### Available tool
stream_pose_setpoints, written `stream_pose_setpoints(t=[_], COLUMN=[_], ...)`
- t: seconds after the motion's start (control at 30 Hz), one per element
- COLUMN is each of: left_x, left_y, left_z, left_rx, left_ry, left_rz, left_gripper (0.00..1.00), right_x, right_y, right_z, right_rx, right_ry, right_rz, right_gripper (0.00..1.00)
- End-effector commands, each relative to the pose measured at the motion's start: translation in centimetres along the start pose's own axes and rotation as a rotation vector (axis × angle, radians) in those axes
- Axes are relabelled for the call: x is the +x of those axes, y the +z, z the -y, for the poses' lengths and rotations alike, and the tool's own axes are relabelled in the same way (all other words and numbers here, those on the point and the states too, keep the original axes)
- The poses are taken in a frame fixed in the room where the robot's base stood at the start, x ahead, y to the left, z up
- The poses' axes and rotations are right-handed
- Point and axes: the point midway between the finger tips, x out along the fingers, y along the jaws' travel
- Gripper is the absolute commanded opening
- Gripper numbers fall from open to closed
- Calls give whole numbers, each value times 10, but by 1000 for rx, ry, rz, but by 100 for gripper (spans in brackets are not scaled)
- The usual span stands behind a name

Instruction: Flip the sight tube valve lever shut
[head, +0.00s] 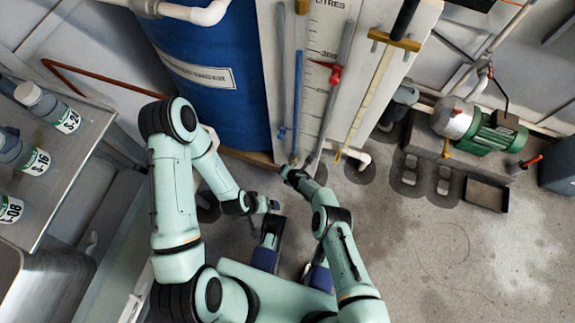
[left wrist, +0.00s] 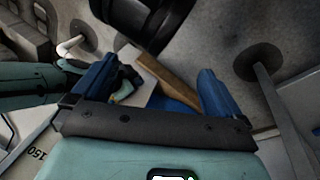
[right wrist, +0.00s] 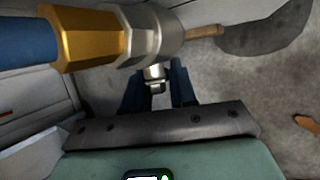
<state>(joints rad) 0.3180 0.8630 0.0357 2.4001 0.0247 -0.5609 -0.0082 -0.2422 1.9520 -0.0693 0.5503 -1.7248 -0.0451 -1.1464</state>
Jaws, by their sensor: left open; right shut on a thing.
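The sight tube (head: 298,95), showing blue, runs up the scale panel beside the blue tank. In the right wrist view, its blue lower end enters a brass hex nut (right wrist: 85,38) on a steel valve body (right wrist: 155,35). A short steel stem (right wrist: 154,76) sticks out of the valve between the fingers of my right gripper (right wrist: 158,90). The gripper is shut on the valve lever, which is mostly hidden; its angle cannot be told. In the head view my right gripper (head: 293,171) is at the tube's foot. My left gripper (left wrist: 158,88) is open and empty, away from the valve.
The white scale panel (head: 325,110) has a red pointer (head: 335,74). The blue tank (head: 215,75) stands left of it. A bench (head: 75,165) with several bottles is at the left.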

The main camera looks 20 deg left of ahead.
Motion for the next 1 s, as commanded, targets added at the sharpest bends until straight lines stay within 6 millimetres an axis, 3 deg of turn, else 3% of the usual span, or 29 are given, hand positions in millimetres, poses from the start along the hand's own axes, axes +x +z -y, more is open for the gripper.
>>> stream_pose_setpoints(t=[0.37,0.7,1.0], left_x=[-3,13,22], left_y=[6,-15,-31], left_z=[-1,5,8], left_rx=[2,-4,-6], left_ry=[1,-3,-6], left_rz=[18,-44,-89], left_gripper=[100,100,100], right_x=[0,-1,-3], right_y=[0,1,2], right_z=[-3,-9,-13], right_rx=[74,165,205], right_ry=[171,397,494], right_rz=[2,2,2], right_gripper=[0,0,0])
